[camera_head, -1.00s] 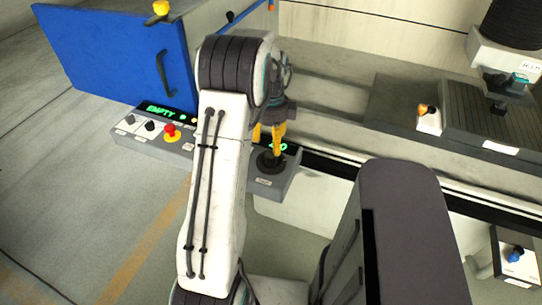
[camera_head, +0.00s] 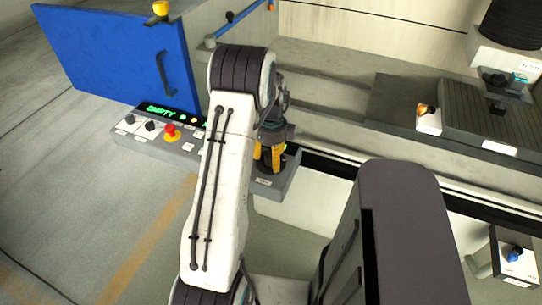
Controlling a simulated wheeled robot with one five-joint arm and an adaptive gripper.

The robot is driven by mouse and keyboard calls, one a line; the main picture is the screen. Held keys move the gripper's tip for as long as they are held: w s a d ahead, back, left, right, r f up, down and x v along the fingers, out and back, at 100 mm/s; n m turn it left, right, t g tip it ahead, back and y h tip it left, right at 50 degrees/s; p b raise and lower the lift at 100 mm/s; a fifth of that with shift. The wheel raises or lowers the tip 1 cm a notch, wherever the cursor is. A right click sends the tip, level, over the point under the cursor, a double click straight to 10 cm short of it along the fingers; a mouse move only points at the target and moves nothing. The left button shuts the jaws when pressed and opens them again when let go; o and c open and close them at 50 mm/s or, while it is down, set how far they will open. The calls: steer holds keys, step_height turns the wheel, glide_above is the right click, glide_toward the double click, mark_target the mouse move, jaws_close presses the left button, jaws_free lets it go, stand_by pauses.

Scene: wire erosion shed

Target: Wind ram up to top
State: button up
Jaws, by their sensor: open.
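The ram (camera_head: 512,24) is at the top right, a black bellows with a white head (camera_head: 502,50) below it, above the dark work table. The box's green readout is mostly covered.
A control panel (camera_head: 150,150) with a green "EMPTY" display, knobs and a red stop button (camera_head: 170,131) lies left of my gripper. A blue door (camera_head: 115,55) stands open behind it. A white box with an orange knob (camera_head: 429,118) sits on the table; a blue-knobbed box (camera_head: 515,258) is lower right.

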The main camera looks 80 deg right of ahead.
steer(key=c, duration=1.2)
